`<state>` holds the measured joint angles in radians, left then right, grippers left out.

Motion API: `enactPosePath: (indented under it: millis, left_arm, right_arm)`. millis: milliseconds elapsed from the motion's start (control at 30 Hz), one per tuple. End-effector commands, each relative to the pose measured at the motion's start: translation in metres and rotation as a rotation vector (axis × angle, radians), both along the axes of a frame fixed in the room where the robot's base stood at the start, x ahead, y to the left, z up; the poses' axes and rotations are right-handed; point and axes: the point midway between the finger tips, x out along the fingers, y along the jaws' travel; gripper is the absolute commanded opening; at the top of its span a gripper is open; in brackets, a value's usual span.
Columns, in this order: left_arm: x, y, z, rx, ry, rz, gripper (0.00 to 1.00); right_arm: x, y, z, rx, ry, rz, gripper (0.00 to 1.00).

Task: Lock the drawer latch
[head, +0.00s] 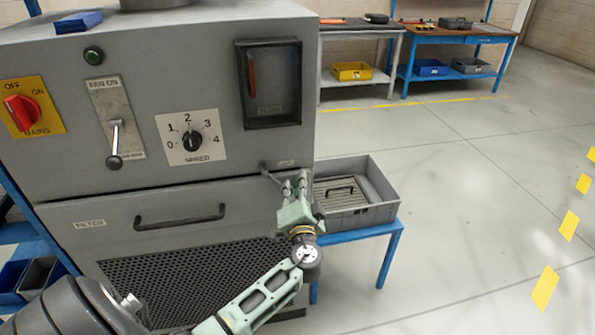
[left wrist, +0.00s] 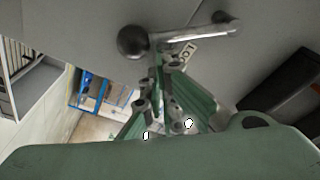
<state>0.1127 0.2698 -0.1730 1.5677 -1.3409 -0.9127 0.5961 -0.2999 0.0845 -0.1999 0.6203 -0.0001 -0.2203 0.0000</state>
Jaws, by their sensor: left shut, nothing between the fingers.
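The drawer latch (head: 271,175) is a small metal lever on the grey cabinet front, at the upper right corner of the filter drawer (head: 120,217). In the left wrist view the latch (left wrist: 195,33) shows as a bar with a dark ball knob at its left end and its pivot at the right. My left gripper (head: 295,177) is shut and empty. Its fingertips (left wrist: 162,52) are close beside the lever near the knob; I cannot tell whether they touch. They partly hide the knob end in the head view. The drawer looks closed. My right gripper is not in view.
A drawer handle (head: 180,217) sticks out left of my left gripper. A grey bin (head: 383,190) on a blue stand is close on the right. The fan lever (head: 115,145) and speed knob (head: 191,140) are above. Open floor lies further right.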

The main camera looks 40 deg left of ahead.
Motion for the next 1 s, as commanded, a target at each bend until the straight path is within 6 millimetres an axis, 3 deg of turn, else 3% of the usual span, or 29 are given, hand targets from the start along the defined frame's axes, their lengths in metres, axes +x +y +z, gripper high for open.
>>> enactPosePath:
  millis: [200, 600, 1000]
  left_arm:
    - [-0.008, 0.007, -0.017, 0.134, 0.159, 0.002, 0.0]
    - [-0.023, 0.02, -0.036, 0.337, 0.396, 0.001, 0.0]
    - [-0.031, 0.026, -0.042, 0.348, 0.41, 0.001, 0.0]
  right_arm:
    - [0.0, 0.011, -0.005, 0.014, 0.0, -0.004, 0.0]
    - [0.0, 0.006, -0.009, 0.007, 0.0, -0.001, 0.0]
    - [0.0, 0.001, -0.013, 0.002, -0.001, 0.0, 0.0]
